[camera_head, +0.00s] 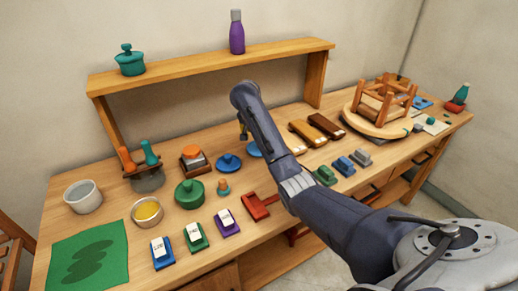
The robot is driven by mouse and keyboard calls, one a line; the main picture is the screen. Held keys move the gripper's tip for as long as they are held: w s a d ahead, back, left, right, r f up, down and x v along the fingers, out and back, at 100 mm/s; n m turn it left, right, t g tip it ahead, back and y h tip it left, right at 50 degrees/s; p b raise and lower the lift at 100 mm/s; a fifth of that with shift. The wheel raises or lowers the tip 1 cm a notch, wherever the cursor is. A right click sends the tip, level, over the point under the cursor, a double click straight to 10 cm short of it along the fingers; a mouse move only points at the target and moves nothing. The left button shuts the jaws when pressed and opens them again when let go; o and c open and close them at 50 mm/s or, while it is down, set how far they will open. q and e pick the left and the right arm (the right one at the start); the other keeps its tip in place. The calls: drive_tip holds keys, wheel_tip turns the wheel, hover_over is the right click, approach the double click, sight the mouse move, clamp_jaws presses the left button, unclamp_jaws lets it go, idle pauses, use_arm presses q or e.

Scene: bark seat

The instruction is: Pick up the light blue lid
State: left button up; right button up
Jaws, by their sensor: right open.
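A lighter blue round piece (254,149), which looks like the light blue lid, lies on the wooden table (110,215) near its middle. My right arm hides its right part. A darker blue lid with a knob (228,163) lies just left of it. My right gripper (243,135) is open and points down above and slightly left of the lighter blue piece. It appears apart from it, and the fingers are small and partly hidden by the arm. My left gripper is out of view.
A raised shelf (215,68) spans the back, with a teal pot (130,62) and purple bottle (237,33). A green lidded pot (189,193), a red bracket (256,206) and brown blocks (326,125) stand around the lids. An upturned stool (385,103) occupies the right end.

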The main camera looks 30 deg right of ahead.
drive_tip(key=x, duration=0.3)
drive_tip(key=shift+s+d+f, duration=0.1)
drive_tip(key=shift+d+f, duration=0.05)
drive_tip(key=shift+x, duration=0.95)
clamp_jaws()
